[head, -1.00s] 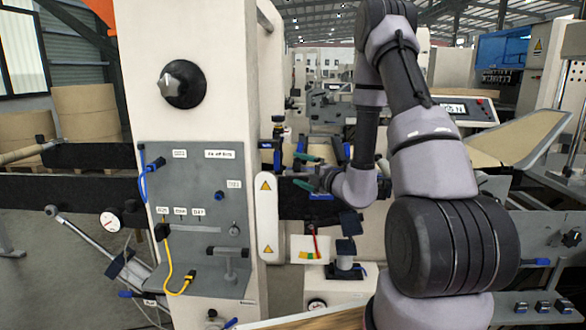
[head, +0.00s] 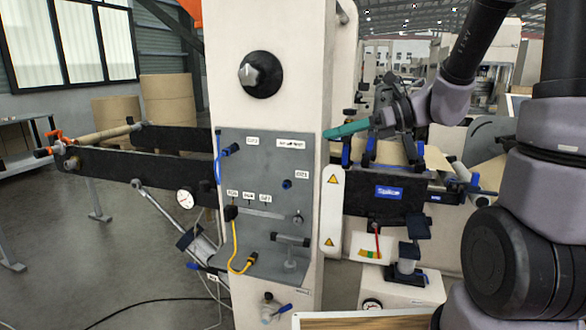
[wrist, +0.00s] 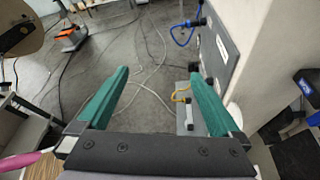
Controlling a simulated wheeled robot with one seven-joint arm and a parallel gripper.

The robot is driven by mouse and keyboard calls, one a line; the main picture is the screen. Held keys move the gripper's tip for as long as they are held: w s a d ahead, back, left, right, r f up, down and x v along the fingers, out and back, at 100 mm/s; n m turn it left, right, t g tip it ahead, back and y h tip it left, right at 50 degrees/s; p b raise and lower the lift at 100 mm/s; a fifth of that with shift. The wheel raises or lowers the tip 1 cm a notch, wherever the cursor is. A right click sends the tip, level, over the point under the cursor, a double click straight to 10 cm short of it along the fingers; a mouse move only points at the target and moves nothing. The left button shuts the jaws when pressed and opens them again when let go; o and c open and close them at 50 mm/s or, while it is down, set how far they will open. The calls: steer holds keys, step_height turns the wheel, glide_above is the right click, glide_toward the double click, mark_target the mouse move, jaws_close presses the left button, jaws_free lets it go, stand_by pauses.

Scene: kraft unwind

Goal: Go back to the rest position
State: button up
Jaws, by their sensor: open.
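My arm comes in from the right side of the head view.
The cream column (head: 268,25) carries a grey panel (head: 262,185) with a black knob (head: 261,74) above it. A splice table (head: 385,205) stands right of it. A black roll arm (head: 135,182) extends left. Brown paper rolls (head: 167,98) stand behind. Open floor lies at left.

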steer(key=s+d+r+n+h, duration=0.2)
steer(key=s+d+n+h, duration=0.4)
steer(key=s+n, duration=0.45)
steer(key=d+r+n+t+h, duration=0.4)
steer(key=d+r+n+h, duration=0.1)
steer(key=d+n, duration=0.3)
steer(key=shift+s+n+h, duration=0.3)
steer(key=shift+n, duration=0.15)
stand_by(0.9)
